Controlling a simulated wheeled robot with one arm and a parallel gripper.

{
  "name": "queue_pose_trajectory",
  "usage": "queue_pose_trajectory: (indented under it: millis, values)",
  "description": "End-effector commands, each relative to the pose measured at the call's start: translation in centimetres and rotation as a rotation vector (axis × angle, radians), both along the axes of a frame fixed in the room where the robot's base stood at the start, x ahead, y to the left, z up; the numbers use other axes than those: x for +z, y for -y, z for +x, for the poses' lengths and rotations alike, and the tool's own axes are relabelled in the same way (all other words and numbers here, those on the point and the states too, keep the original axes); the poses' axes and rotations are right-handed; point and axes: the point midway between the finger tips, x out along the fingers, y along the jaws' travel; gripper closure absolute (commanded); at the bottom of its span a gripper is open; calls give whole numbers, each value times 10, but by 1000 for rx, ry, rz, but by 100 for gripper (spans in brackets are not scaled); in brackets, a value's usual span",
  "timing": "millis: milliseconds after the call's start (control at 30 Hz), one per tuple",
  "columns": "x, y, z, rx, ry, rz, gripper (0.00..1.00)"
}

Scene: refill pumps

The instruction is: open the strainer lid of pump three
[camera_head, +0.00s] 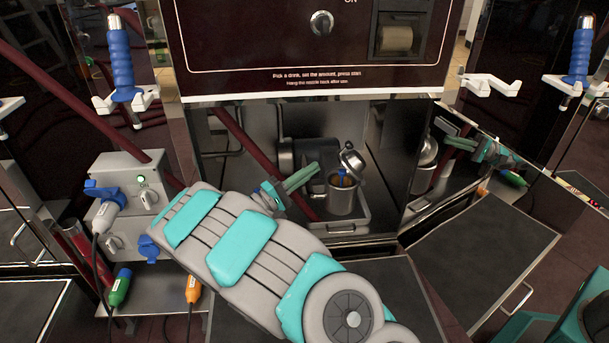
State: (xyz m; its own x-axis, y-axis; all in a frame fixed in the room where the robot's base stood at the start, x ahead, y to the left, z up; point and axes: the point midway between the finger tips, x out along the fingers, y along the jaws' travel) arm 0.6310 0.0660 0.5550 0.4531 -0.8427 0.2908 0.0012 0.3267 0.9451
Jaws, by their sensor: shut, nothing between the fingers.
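The strainer pot (342,200) is a metal cylinder in the open bay below the dispenser panel. Its shiny metal lid (352,160) stands tilted up at the pot's back right, so the mouth is uncovered. Something brown and a small blue piece show inside. My gripper (316,171) is shut and empty, its green fingers just left of the pot's mouth and pointing toward the lid. I cannot tell whether the fingertips touch the pot or lid. No pump number is readable.
A dark motor (310,153) sits behind the pot, and a dark red pipe (240,140) slopes down at the left. A grey switch box (133,178) with blue plugs stands left. A mirror-like side panel (455,150) reflects the pot and arm at right.

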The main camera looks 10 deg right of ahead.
Motion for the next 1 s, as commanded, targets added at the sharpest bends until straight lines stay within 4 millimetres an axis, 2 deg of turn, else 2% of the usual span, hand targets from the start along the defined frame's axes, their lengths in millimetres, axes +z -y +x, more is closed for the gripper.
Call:
queue_pose_trajectory:
  millis: [100, 333, 1000]
  values:
    - [7, 20, 8, -6, 0, 0, 100]
    - [15, 42, 21, -4, 2, 1, 100]
    - [19, 49, 24, -2, 3, 26, 100]
